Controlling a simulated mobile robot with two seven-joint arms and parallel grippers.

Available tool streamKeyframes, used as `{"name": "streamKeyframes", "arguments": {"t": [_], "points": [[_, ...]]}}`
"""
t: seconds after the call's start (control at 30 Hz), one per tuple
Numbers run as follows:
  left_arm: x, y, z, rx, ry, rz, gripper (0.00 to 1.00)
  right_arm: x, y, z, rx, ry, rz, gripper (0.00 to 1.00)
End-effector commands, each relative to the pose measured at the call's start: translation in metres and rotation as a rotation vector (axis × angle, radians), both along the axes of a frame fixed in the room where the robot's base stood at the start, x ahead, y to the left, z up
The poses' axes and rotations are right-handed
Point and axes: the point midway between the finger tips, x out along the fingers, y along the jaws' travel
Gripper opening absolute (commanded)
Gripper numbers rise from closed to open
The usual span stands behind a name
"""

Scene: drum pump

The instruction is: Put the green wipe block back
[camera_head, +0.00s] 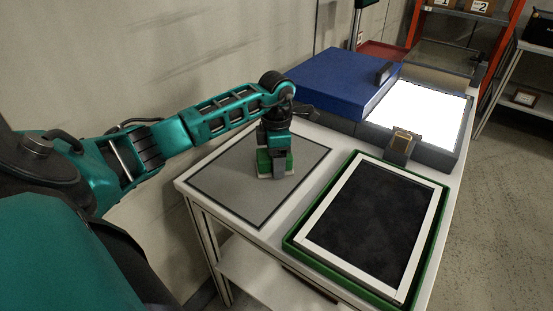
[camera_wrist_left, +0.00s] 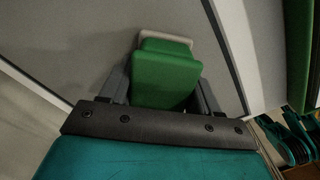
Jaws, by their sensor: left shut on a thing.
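The green wipe block (camera_head: 264,163) has a pale layer along its underside. It is at the grey mat (camera_head: 228,185) with a dark border on the white table's left part. My left gripper (camera_head: 276,165) points down over the mat and is shut on the block. In the left wrist view the green block (camera_wrist_left: 165,78) sits between the two grey fingers of the gripper (camera_wrist_left: 163,90), its pale edge at the far end. I cannot tell whether its underside touches the mat. My right gripper is in neither view.
A green tray (camera_head: 290,243) with a white-framed dark panel (camera_head: 372,222) lies right of the mat. Behind it stand a lit white panel (camera_head: 423,112), a blue lid (camera_head: 340,82) and a small brown-and-black piece (camera_head: 401,145). The mat around the block is clear.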

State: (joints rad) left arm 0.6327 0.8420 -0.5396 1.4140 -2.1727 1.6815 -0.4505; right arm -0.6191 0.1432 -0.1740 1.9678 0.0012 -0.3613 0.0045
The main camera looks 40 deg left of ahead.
Motion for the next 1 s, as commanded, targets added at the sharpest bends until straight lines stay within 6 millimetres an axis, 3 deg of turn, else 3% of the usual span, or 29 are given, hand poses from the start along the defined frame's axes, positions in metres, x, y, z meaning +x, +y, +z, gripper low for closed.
{"name": "streamKeyframes", "arguments": {"t": [0.07, 0.1, 0.33, 0.67, 0.77, 1.0], "points": [[0.0, 0.0, -0.004, 0.001, -0.001, 0.0, 0.37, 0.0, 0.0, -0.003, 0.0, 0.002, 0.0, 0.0], [0.0, 0.0, -0.002, 0.001, 0.0, 0.0, 0.66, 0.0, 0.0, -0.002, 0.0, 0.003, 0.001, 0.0], [0.0, 0.0, -0.002, 0.001, 0.001, 0.0, 0.87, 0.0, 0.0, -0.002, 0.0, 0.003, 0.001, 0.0], [0.0, 0.0, 0.004, -0.001, -0.001, 0.0, 0.87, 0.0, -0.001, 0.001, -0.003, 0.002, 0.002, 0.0], [0.001, 0.001, 0.018, 0.001, -0.003, 0.0, 0.87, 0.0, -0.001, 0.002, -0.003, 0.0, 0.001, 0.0], [0.001, 0.001, 0.071, 0.001, -0.005, 0.001, 0.87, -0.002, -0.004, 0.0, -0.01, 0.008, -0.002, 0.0]]}}
